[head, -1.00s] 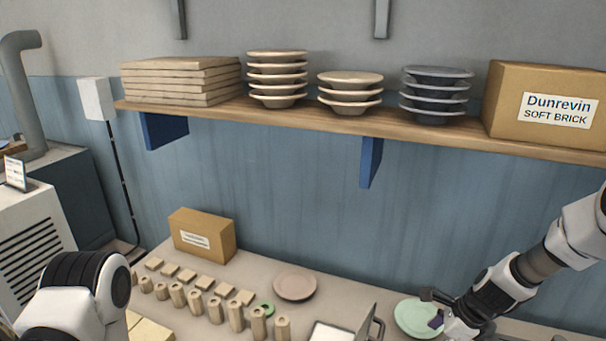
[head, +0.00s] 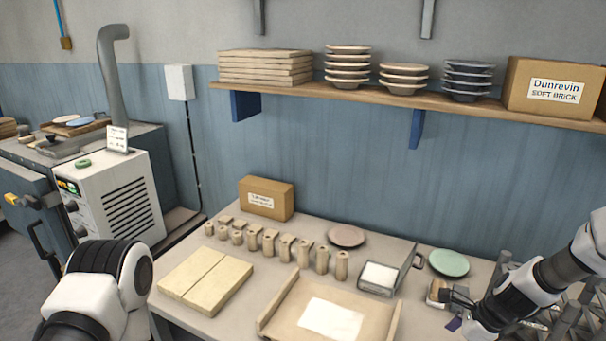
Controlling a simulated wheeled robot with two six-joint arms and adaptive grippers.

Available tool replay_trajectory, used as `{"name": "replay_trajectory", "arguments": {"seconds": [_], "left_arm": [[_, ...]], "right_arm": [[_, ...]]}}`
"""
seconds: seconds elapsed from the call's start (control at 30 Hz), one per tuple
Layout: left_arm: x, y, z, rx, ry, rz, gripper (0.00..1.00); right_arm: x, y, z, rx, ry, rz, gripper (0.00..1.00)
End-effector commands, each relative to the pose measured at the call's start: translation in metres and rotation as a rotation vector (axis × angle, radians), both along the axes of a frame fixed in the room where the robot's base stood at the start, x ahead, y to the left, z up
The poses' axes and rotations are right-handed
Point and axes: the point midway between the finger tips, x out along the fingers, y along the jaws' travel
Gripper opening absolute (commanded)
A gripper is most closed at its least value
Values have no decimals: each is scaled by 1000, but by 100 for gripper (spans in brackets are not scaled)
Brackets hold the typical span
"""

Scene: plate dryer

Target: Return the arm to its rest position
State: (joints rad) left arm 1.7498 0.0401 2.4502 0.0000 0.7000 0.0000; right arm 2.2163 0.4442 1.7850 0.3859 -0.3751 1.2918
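My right arm comes in from the right, and its gripper (head: 451,308) is low over the right part of the table. Its dark fingers look spread apart, with nothing clearly held between them. A small tan object (head: 436,290) lies right by the upper finger; I cannot tell whether they touch. The mint-green plate (head: 449,263) lies flat just beyond the gripper. My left arm (head: 95,285) shows only as a white and black link at the lower left; its gripper is out of view.
The table (head: 225,312) holds a row of clay-coloured pillars (head: 285,247), yellowish slabs (head: 205,279), a wooden tray (head: 378,323), a pink plate (head: 346,236) and an open metal-framed box (head: 379,277). A grey rack (head: 565,318) stands by my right arm. A loaded shelf (head: 400,98) hangs above.

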Motion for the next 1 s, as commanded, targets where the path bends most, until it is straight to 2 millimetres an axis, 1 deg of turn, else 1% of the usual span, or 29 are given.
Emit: {"name": "replay_trajectory", "arguments": {"seconds": [0.03,0.27,0.37,0.47,0.57,0.67,0.7,0.77,0.8,0.87,0.9,0.93,0.97,1.0], "left_arm": [[0,0,0,0,0,0,40],[0,0,0,0,-1,0,40],[0,0,0,0,-1,-1,40],[0,0,0,0,-1,0,40],[0,0,0,0,0,0,40],[0,0,0,0,0,0,40],[0,0,0,0,0,0,40],[0,0,0,0,0,0,40],[0,0,0,0,0,0,40],[0,0,0,0,0,0,40],[0,0,0,0,0,0,40],[0,0,0,0,0,0,40],[1,0,-15,0,-2,0,40],[1,0,-35,0,-3,0,40]], "right_arm": [[-7,2,-9,-25,1,39,100],[-41,10,-48,-146,-12,256,100],[-62,14,-68,-208,-21,391,100],[-89,19,-90,-275,-31,570,100],[-123,25,-111,-337,-44,790,100],[-163,33,-131,-389,-66,1054,100],[-180,37,-137,-403,-79,1174,100],[-208,44,-145,-416,-104,1362,100],[-228,49,-148,-418,-125,1495,100],[-258,57,-151,-410,-167,1698,100],[-278,64,-151,-399,-204,1837,100],[-293,69,-150,-386,-234,1939,100],[-295,71,-165,-389,-253,1976,100],[-290,69,-186,-399,-254,1958,100]]}}
